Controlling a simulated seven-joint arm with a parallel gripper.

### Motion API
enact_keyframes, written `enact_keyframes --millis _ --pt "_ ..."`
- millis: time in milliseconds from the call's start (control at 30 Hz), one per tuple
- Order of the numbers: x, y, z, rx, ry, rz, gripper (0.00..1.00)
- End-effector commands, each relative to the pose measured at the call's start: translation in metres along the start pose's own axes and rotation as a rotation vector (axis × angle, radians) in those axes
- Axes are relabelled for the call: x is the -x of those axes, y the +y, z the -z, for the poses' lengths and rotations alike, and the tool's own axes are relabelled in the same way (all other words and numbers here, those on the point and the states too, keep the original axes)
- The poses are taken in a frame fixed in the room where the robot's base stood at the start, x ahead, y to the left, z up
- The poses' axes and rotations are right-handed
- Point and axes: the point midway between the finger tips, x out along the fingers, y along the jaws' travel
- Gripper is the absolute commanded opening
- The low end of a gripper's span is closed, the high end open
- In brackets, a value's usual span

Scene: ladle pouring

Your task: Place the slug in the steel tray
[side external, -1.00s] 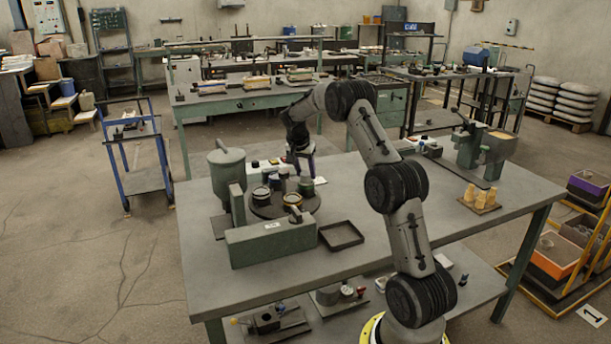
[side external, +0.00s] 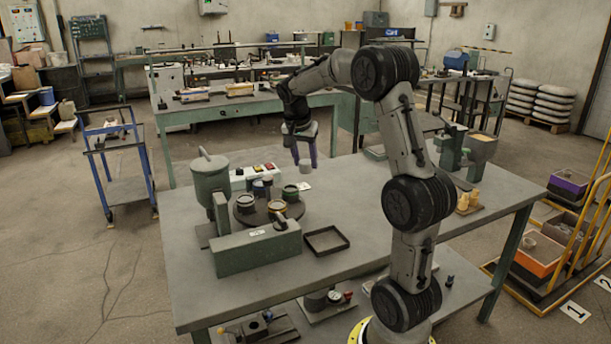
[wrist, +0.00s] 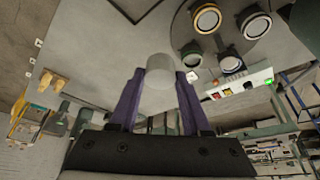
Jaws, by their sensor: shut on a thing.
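My gripper (side external: 305,155) has purple fingers and is shut on the slug, a plain grey cylinder (side external: 306,168). It holds the slug above the table, behind and to the right of the round turntable (side external: 246,217). In the wrist view the slug (wrist: 159,70) sits upright between the two fingertips (wrist: 160,82). The steel tray (side external: 326,241) is a shallow, dark-rimmed square on the table, in front of the gripper and right of the long green box. It looks empty. Its edge shows at the top of the wrist view (wrist: 133,8).
Several small round pots (side external: 278,206) stand on the turntable. A green lidded canister (side external: 211,178) and a long green box (side external: 258,248) are beside it. A switch box (side external: 255,172) lies behind. Yellow pieces (side external: 468,200) stand at the right. The table right of the tray is clear.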

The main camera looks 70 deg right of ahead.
Motion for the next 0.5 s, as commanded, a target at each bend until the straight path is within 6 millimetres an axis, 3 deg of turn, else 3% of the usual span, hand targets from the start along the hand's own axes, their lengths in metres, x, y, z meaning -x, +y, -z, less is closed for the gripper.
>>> enact_keyframes --millis 167,500 --pt "-0.017 0.020 -0.025 0.003 -0.012 -0.016 0.00" --pt "-0.034 0.095 -0.098 0.010 -0.025 -0.027 0.00"
